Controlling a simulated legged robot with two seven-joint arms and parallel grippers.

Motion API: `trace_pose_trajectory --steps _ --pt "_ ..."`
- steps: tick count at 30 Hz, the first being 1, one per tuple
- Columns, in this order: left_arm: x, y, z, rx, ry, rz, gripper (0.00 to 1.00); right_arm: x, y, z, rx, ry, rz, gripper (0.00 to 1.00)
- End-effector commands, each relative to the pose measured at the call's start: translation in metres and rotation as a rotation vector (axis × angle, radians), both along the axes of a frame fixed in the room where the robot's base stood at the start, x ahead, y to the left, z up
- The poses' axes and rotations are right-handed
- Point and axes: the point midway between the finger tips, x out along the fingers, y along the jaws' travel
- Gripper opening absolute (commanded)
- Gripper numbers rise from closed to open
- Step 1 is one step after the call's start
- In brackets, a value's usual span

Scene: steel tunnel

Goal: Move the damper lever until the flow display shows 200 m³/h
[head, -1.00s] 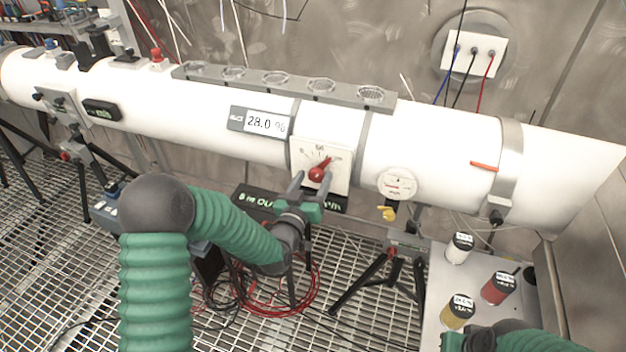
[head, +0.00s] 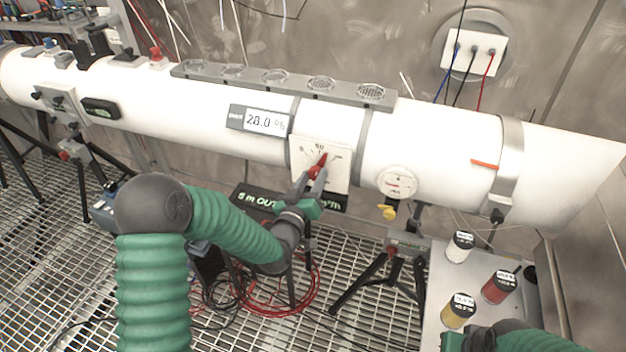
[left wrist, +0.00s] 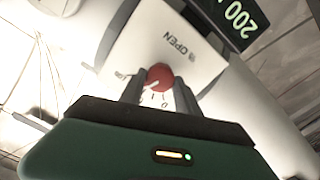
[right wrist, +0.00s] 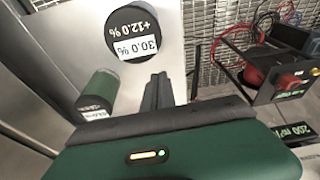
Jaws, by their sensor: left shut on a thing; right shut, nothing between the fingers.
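The damper lever (head: 316,168) is a red pointer on a white square dial plate (head: 338,180) on the white duct. My left gripper (head: 313,182) is shut on it from below. In the left wrist view the lever's red knob (left wrist: 160,76) sits between the two finger ends, next to the word OPEN. A black panel (left wrist: 236,14) beside the plate shows "200"; the frame cuts it off. In the head view a black panel (head: 256,201) below the dial is partly hidden by my gripper. My right gripper (right wrist: 158,90) is shut and empty.
A display on the duct (head: 264,122) reads about 28.0 %. A round gauge (head: 397,182) with a yellow tap is right of the dial. Labelled jars (head: 500,287) stand on a grey table at the lower right. Tripods and red cables (head: 300,290) are below the duct.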

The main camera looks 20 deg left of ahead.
Motion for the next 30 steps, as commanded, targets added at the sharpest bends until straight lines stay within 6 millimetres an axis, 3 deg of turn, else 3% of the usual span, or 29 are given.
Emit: trace_pose_trajectory --steps 8,9,13,23,26,30 --pt "0.0 0.001 0.0 -0.013 0.001 0.002 0.0 0.0 0.0 0.0 0.0 0.0 0.0 0.0" --pt "0.0 0.001 0.0 -0.013 0.001 0.002 0.44 0.0 0.0 0.0 0.0 0.0 0.0 0.0" --pt "0.0 0.001 0.0 -0.012 0.001 0.002 0.6 0.0 0.0 0.0 0.0 0.0 0.0 0.0" --pt "-0.003 0.001 -0.001 -0.012 0.002 0.0 0.6 0.0 0.0 0.0 0.0 0.0 0.0 0.0" --pt "-0.015 0.001 -0.001 -0.011 0.003 0.0 0.6 0.0 0.0 -0.001 0.0 0.0 0.0 0.0" --pt "-0.048 0.003 -0.002 -0.01 0.004 0.001 0.6 0.0 0.0 -0.003 0.0 0.0 0.0 0.0"
